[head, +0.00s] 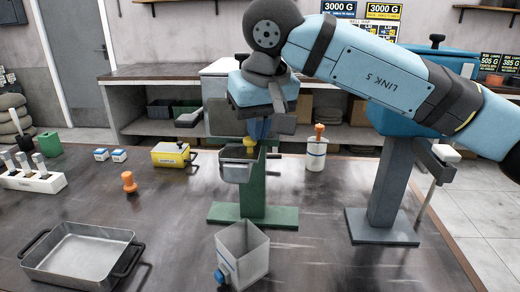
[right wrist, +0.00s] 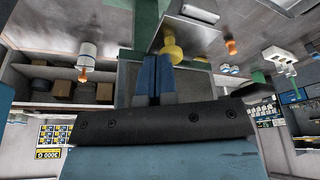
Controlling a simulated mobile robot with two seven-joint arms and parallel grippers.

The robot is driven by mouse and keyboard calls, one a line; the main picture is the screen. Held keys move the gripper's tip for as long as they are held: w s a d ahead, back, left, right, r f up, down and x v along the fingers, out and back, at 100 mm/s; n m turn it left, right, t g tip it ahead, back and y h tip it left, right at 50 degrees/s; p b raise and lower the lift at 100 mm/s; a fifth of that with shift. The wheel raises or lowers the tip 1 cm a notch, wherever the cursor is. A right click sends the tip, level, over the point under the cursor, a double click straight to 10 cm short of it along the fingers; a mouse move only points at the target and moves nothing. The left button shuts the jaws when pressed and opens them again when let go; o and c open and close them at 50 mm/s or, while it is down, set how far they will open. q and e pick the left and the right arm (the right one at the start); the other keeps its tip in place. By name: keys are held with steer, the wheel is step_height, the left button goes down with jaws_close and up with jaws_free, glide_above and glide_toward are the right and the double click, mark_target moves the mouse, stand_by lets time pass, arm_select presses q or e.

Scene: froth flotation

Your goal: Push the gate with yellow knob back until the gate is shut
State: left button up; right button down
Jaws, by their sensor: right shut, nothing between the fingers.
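The gate's yellow knob (head: 248,141) shows at the top of a grey metal box (head: 237,168) on a green stand (head: 255,213). The gate's plate is mostly hidden behind my gripper, and I cannot tell how far open it is. My right gripper (head: 256,130) points down with its blue fingers together, empty, just above and beside the knob. In the right wrist view, the yellow knob (right wrist: 172,50) sits right at the closed fingertips (right wrist: 154,60). I cannot tell whether they touch. My left gripper is not in view.
A clear box (head: 243,255) with a blue knob stands in front of the stand. A metal tray (head: 85,255) is at the front left. A yellow device (head: 171,155) and a white bottle (head: 316,150) stand either side. The table between tray and stand is mostly clear.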

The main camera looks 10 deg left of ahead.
step_height(320, 180, up, 7)
steer(key=d+p, duration=0.2)
steer(key=p, duration=0.2)
stand_by(0.5)
